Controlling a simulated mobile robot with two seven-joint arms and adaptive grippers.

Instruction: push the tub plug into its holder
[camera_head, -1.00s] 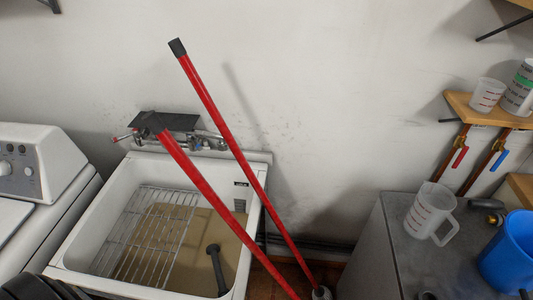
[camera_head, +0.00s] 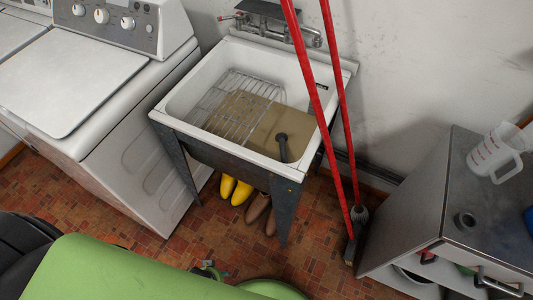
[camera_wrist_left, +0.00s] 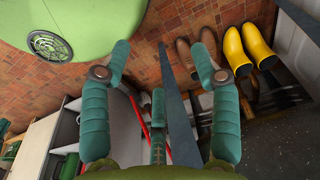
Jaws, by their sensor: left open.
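The white utility tub (camera_head: 174,104) stands on dark legs against the wall, with murky water inside. A dark upright pipe-like piece (camera_head: 283,147) with a round top stands in the water near the tub's front right; I cannot tell whether it is the plug or the holder. A small black round piece with a hollow top (camera_head: 465,220) sits on the grey cabinet; I cannot tell what it is. My left gripper (camera_wrist_left: 160,50) shows only in the left wrist view, open and empty, low near the floor and a tub leg. My right gripper is not in view.
A wire rack (camera_head: 238,102) lies in the tub. Two red poles (camera_head: 318,110) lean in front of its right side. Yellow boots (camera_head: 235,190) and brown boots (camera_head: 258,210) stand underneath. A washer (camera_head: 90,80) is left; the grey cabinet (camera_head: 420,205) with a jug (camera_head: 495,152) is right.

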